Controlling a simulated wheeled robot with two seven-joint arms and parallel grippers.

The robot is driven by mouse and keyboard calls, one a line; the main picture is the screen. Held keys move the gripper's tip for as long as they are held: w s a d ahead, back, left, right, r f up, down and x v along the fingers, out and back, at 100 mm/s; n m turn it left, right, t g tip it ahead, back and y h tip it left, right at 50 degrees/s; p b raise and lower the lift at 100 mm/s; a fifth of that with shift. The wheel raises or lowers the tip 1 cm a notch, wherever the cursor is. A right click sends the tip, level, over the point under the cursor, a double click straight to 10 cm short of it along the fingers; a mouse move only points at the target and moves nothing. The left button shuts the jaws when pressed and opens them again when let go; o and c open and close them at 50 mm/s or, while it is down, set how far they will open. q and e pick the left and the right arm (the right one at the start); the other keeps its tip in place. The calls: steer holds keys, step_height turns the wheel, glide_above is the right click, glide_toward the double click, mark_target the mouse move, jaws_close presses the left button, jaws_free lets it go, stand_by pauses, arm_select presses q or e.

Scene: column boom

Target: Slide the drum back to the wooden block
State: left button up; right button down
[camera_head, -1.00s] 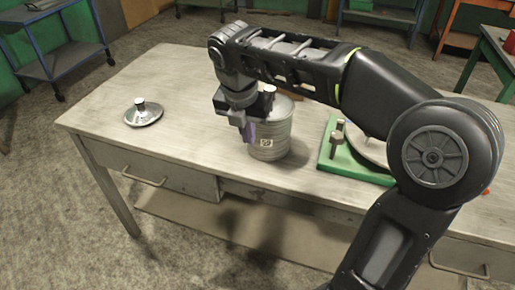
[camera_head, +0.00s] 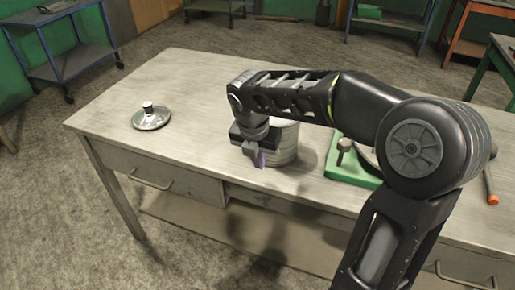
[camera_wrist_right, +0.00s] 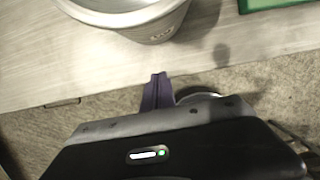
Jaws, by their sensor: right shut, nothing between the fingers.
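The drum (camera_head: 286,146) is a grey ribbed cylinder standing upright on the table, partly hidden by my right arm. Its curved wall (camera_wrist_right: 160,32) and open-looking top show at the top of the right wrist view. My right gripper (camera_head: 258,160) is shut and empty, pointing down at the drum's front left side. In the wrist view its purple fingers (camera_wrist_right: 157,88) are together and appear apart from the drum. I cannot make out the wooden block now; the drum and my arm cover the area behind. My left gripper is not in view.
The worn table (camera_head: 200,85) has free room left and behind the drum. A shiny lid-like dish (camera_head: 151,118) with a knob lies at left. A green base (camera_head: 340,171) with a post stands right of the drum. An orange-tipped tool (camera_head: 492,190) lies far right.

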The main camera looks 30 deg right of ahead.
steer(key=shift+w+d+f+p, duration=0.3)
steer(key=shift+w+d, duration=0.35)
steer(key=shift+d, duration=0.25)
steer(key=shift+w+d+f+p, duration=0.15)
steer(key=shift+w+d+f, duration=0.1)
steer(key=shift+w+d, duration=0.5)
steer(key=shift+s+d, duration=0.1)
steer(key=shift+s, duration=0.05)
